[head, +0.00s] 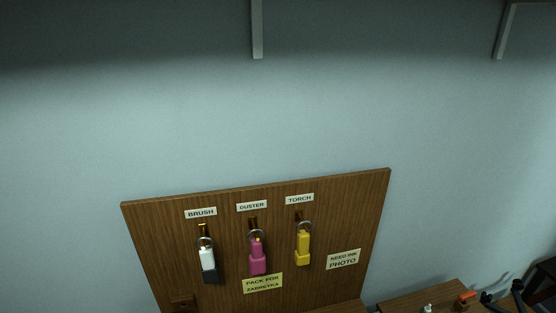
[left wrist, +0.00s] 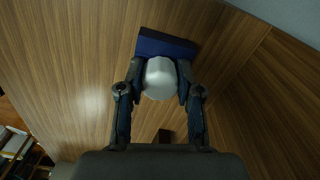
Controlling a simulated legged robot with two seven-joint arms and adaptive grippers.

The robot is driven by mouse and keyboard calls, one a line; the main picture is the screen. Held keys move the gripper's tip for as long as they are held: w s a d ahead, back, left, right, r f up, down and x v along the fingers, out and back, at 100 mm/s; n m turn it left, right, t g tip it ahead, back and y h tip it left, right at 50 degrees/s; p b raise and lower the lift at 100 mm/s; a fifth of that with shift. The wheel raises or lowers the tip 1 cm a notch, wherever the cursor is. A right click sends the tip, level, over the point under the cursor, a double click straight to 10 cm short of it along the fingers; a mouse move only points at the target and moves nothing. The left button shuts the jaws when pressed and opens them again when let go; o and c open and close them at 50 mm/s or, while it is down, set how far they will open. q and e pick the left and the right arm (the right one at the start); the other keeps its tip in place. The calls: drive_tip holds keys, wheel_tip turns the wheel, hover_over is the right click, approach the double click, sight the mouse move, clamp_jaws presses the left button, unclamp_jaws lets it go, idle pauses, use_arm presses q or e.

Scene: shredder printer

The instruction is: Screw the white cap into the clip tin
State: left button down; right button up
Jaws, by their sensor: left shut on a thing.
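In the left wrist view my left gripper (left wrist: 160,92) is shut on the white cap (left wrist: 160,76), with a finger on either side of it. The cap's pale rounded side faces the camera. A dark blue block-like thing (left wrist: 165,43) lies right behind the cap, against a wood-grain surface. It may be the clip tin, but I cannot tell, nor whether the cap touches it. Neither gripper can be made out in the head view.
In the head view a wooden board (head: 150,235) carries a white-and-black brush (head: 207,262), a pink duster (head: 258,258) and a yellow torch (head: 303,249) on hooks. A low wooden surface (head: 400,300) at lower right bears small items. Wood panels (left wrist: 270,90) meet close by the left gripper.

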use_arm(q)
drive_tip(key=shift+d+m, duration=0.1)
drive_tip(key=shift+m, duration=1)
drive_tip(key=m, duration=0.3)
drive_tip(key=shift+f+m, duration=0.15)
drive_tip(key=shift+m, duration=1.45)
drive_tip(key=shift+d, duration=0.1)
use_arm(e)
drive_tip(key=shift+a, duration=0.65)
use_arm(q)
drive_tip(key=shift+m, duration=0.3)
drive_tip(key=shift+m, duration=0.3)
drive_tip(key=c, duration=0.7)
unclamp_jaws()
drive_tip(key=shift+f, duration=0.1)
drive_tip(key=shift+w, duration=0.15)
use_arm(e)
drive_tip(key=shift+w+d, duration=0.1)
drive_tip(key=shift+d, duration=0.15)
drive_tip(key=shift+d, duration=0.15)
